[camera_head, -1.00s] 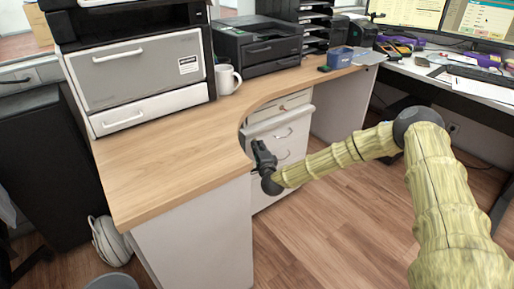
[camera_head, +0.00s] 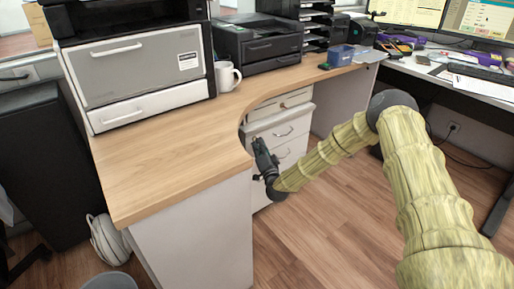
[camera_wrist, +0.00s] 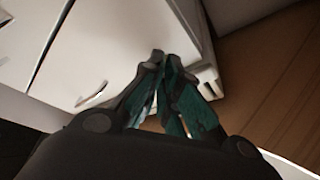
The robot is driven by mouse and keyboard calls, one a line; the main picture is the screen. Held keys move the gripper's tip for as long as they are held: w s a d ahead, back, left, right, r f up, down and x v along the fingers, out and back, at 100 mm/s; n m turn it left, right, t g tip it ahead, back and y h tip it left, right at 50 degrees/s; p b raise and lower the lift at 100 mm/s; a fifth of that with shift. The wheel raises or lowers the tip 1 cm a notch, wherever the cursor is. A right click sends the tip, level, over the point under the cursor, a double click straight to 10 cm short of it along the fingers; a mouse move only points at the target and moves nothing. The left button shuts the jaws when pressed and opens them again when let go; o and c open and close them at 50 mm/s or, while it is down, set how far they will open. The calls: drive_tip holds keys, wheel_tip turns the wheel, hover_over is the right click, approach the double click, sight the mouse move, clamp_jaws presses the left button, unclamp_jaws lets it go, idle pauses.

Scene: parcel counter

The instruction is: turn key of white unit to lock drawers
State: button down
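The white unit (camera_head: 291,127) stands under the curved wooden desk, with pull handles on its drawer fronts. In the wrist view its pale front (camera_wrist: 100,50) fills the upper left, with one handle at the lower left. My gripper (camera_head: 257,143) is beside the desk's curved edge, in front of the unit's left part. In the wrist view my gripper (camera_wrist: 162,57) has two dark fingers with teal inner faces. They converge at the tips, near the right part of the unit's front. I cannot make out the key or whether anything is between the tips.
The wooden desk top (camera_head: 170,150) overhangs close to my gripper, and its white end panel (camera_head: 195,230) is to the left. A white mug (camera_head: 228,76) and a printer (camera_head: 262,45) stand on the desk. Open wooden floor (camera_head: 330,230) lies to the right.

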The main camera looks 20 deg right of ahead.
drive_tip(key=n+y, duration=0.2)
drive_tip(key=n, duration=0.3)
drive_tip(key=n+y, duration=0.2)
drive_tip(key=n, duration=0.3)
drive_tip(key=d+n+y, duration=0.1)
drive_tip(key=n+y, duration=0.2)
drive_tip(key=n, duration=0.2)
drive_tip(key=shift+w+t, duration=0.25)
drive_tip(key=shift+t, duration=0.05)
drive_tip(key=shift+n, duration=0.4)
drive_tip(key=c, duration=2)
unclamp_jaws()
drive_tip(key=shift+s+f, duration=0.1)
drive_tip(key=v, duration=1.1)
drive_tip(key=shift+s+d+f, duration=0.1)
drive_tip(key=shift+s+d, duration=0.1)
drive_tip(key=shift+s, duration=0.15)
